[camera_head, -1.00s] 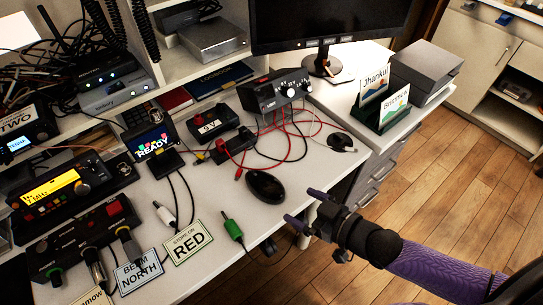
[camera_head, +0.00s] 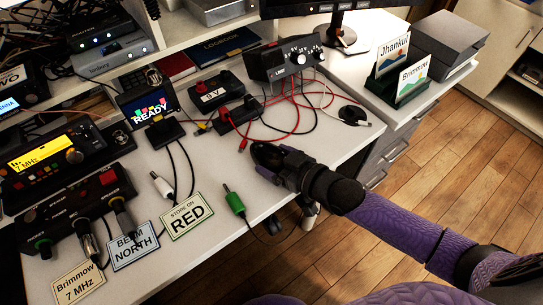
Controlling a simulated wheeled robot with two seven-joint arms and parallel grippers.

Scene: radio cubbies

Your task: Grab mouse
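The black mouse (camera_head: 266,152) lies on the white desk near its front edge, below the red cables. My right gripper (camera_head: 268,164) has come in from the right and is at the mouse, its fingers overlapping the mouse in the picture. The fingers hide part of the mouse, and I cannot tell whether they touch it or have closed on it. My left gripper does not show.
Red and black cables (camera_head: 300,115) run behind the mouse to a black box with knobs (camera_head: 293,60). A green plug (camera_head: 233,202) and a "STORE ON RED" card (camera_head: 187,216) lie to the left. A card holder (camera_head: 398,88) stands at the right.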

